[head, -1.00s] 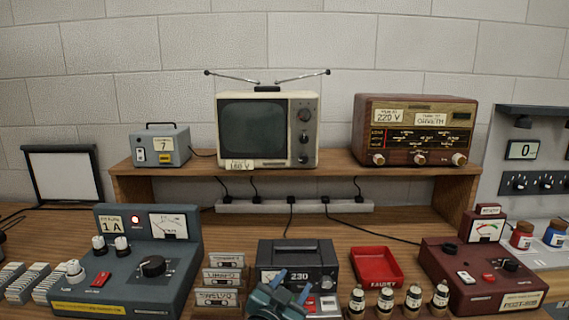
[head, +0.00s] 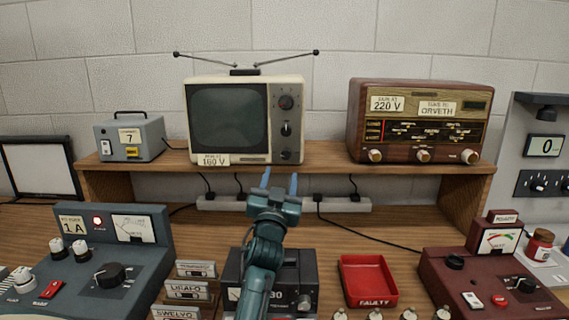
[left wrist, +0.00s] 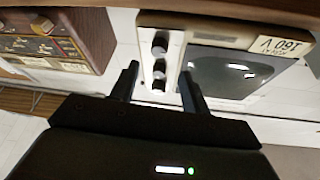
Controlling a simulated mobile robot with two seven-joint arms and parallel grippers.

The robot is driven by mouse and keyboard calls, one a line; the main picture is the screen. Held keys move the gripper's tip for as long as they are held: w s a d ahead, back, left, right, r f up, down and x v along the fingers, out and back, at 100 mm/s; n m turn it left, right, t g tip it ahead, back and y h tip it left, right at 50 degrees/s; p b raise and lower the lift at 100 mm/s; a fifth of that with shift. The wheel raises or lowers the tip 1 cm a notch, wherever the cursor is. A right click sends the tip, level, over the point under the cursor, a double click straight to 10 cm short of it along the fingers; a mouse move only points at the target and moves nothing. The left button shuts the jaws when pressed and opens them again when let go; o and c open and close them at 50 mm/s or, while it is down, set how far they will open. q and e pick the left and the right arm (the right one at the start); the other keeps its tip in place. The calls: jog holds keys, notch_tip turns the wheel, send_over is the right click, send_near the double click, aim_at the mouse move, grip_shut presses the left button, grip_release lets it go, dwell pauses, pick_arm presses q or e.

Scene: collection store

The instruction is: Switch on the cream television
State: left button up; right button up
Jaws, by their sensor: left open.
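The cream television (head: 257,82) stands on the wooden shelf with its antennas spread and a dark screen (head: 229,119). A 160 V label (head: 213,160) is at its lower left. Knobs (head: 286,129) run down the right of its front. My left gripper (head: 280,181) is open and empty, in front of and below the television's lower right. In the left wrist view the television (left wrist: 205,35) appears upside down, and the open fingers (left wrist: 160,72) point toward its knob column, with the knobs showing between them. Contact cannot be told. My right gripper is not in view.
A brown radio (head: 414,100) stands right of the television, a grey box (head: 130,138) left. A power strip (head: 225,204) lies under the shelf (head: 330,155). Below are a blue-grey meter unit (head: 145,270), a dark 230 unit (head: 300,262), a red tray (head: 367,262) and a maroon tester (head: 465,258).

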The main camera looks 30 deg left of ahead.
aim_at(285, 158)
pick_arm(q)
jog(key=x, duration=0.3)
jog(key=p+x, duration=0.1)
jog(key=x, duration=0.1)
jog(key=shift+w+a+f, duration=0.15)
jog(key=shift+w, duration=0.25)
jog(key=shift+x, duration=0.8)
jog(key=c, duration=1)
jog(key=shift+p, duration=0.3)
